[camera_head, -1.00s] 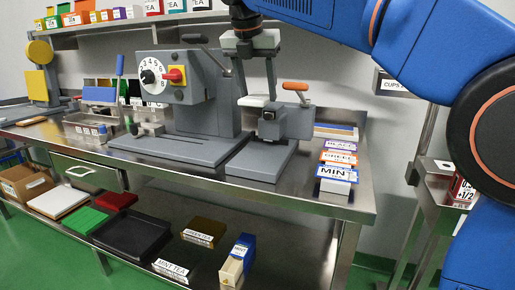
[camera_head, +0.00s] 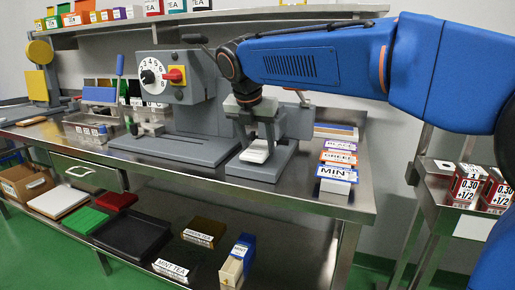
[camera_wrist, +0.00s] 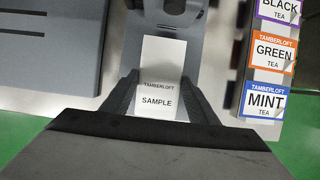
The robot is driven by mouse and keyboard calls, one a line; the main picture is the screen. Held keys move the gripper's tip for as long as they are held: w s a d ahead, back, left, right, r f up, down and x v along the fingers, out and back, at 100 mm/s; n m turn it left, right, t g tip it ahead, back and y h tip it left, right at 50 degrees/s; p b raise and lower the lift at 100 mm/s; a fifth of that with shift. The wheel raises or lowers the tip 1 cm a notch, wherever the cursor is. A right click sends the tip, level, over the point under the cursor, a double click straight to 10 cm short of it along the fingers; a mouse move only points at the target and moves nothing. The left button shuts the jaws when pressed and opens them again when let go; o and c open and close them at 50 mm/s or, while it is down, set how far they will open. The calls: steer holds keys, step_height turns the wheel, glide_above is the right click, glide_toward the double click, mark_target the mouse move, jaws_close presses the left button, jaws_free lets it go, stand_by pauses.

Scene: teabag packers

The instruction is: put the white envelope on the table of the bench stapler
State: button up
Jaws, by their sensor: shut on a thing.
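The white envelope (camera_head: 258,150) is between the fingers of my gripper (camera_head: 257,142), over the grey base table of the bench stapler (camera_head: 262,170). I cannot tell whether the envelope touches that table. In the wrist view, my gripper (camera_wrist: 160,82) is shut on the near part of the envelope (camera_wrist: 163,60), which reads "TAMBERLOFT SAMPLE". Its far end points toward the stapler body (camera_wrist: 178,12). My arm and gripper hide much of the stapler's upper part in the head view.
A larger grey machine with a dial (camera_head: 175,75) stands just left of the stapler. To the right, tea boxes labelled BLACK, GREEN and MINT (camera_head: 338,172) lie in a row near the bench edge. A shelf (camera_head: 220,17) runs behind, above the bench (camera_head: 355,205).

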steer(key=shift+f, duration=0.7)
steer(key=shift+f, duration=0.15)
steer(key=o, duration=1.1)
steer(key=v, duration=1.2)
